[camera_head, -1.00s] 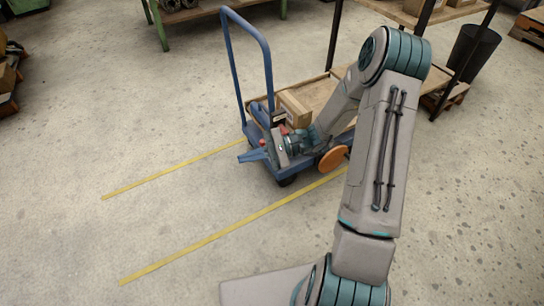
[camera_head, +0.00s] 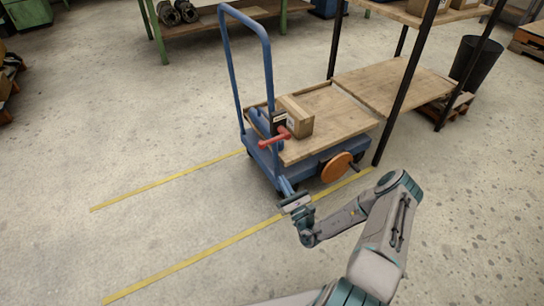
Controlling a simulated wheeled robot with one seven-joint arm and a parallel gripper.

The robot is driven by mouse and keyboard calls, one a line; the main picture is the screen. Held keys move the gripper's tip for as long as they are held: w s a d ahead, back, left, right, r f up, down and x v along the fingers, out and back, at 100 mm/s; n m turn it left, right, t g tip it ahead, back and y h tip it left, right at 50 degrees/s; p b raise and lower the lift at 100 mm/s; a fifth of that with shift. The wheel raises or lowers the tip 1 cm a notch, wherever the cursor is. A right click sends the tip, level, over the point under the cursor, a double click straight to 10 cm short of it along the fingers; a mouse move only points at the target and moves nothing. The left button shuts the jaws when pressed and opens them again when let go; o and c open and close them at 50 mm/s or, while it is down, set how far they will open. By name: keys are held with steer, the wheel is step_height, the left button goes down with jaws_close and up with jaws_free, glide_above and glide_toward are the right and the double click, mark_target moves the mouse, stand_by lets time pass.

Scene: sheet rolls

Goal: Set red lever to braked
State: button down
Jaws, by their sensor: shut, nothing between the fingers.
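The red lever (camera_head: 275,138) is on the near left corner of a blue trolley (camera_head: 262,158), below a small dark block with a pale label (camera_head: 278,118). Its arm lies nearly level, with the knob end toward the left. Whether this is the braked position I cannot tell. My gripper (camera_head: 284,186) is shut and empty. It is below and in front of the lever, apart from it, close to the trolley's near lower edge in the picture.
A cardboard box (camera_head: 297,118) sits on the trolley's wooden deck (camera_head: 335,122), right beside the lever. An orange disc (camera_head: 336,167) is on the trolley's near side. A black-framed shelf (camera_head: 405,85) stands to the right. Floor between yellow lines (camera_head: 190,255) is clear.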

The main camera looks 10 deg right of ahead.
stand_by(0.3)
steer(key=w+a+r+b, duration=0.2)
steer(key=w+r+b, duration=0.1)
steer(key=w+r, duration=0.5)
steer(key=shift+a, duration=0.3)
steer(key=shift+r, duration=0.2)
steer(key=shift+s+r+m+h+p, duration=0.15)
steer(key=shift+m+h+p, duration=0.3)
steer(key=shift+p, duration=0.25)
